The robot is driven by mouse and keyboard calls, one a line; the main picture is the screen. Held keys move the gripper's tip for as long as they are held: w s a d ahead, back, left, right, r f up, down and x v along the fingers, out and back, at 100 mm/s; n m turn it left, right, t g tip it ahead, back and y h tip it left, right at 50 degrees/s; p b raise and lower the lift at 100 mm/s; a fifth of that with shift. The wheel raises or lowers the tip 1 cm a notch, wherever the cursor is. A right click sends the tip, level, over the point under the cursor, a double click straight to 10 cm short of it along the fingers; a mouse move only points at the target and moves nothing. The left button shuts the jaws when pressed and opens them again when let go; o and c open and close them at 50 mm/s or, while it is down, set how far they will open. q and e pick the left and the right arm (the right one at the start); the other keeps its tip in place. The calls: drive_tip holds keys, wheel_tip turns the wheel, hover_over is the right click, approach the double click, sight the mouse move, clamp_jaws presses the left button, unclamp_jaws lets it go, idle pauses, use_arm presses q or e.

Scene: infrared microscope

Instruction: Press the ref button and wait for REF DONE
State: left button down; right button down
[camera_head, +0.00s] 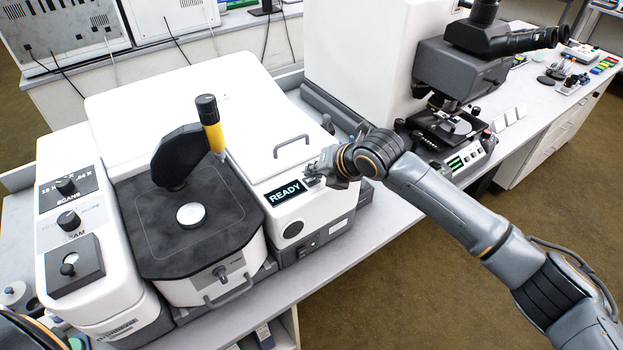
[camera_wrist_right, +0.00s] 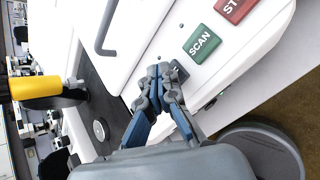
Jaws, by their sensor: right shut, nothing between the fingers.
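The instrument's small display (camera_head: 286,192) reads READY in the head view. My right gripper (camera_head: 313,179) is at the instrument's front panel, just right of the display. In the right wrist view the shut, empty gripper (camera_wrist_right: 161,72) has its fingertips at a dark button (camera_wrist_right: 180,72). The fingers hide most of this button and its label; whether they touch it I cannot tell. A green SCAN button (camera_wrist_right: 202,44) and a red button (camera_wrist_right: 236,8), its label cut off after ST, lie beyond it in a row. My left gripper is out of view.
A yellow-and-black press handle (camera_head: 211,125) stands over the dark sample stage (camera_head: 150,235). A grey lid handle (camera_head: 291,146) rises behind the display. A microscope (camera_head: 445,125) stands to the right on the same bench. Bench edge (camera_head: 340,265) is clear in front.

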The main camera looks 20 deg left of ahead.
sight(314, 182)
drive_tip(key=shift+f, duration=0.4)
idle(0.8)
drive_tip(key=shift+r, duration=0.1)
drive_tip(key=shift+r+p, duration=0.5)
drive_tip(key=shift+r, duration=0.25)
wheel_tip(314, 182, up, 5)
drive_tip(key=p, duration=0.4)
idle(0.6)
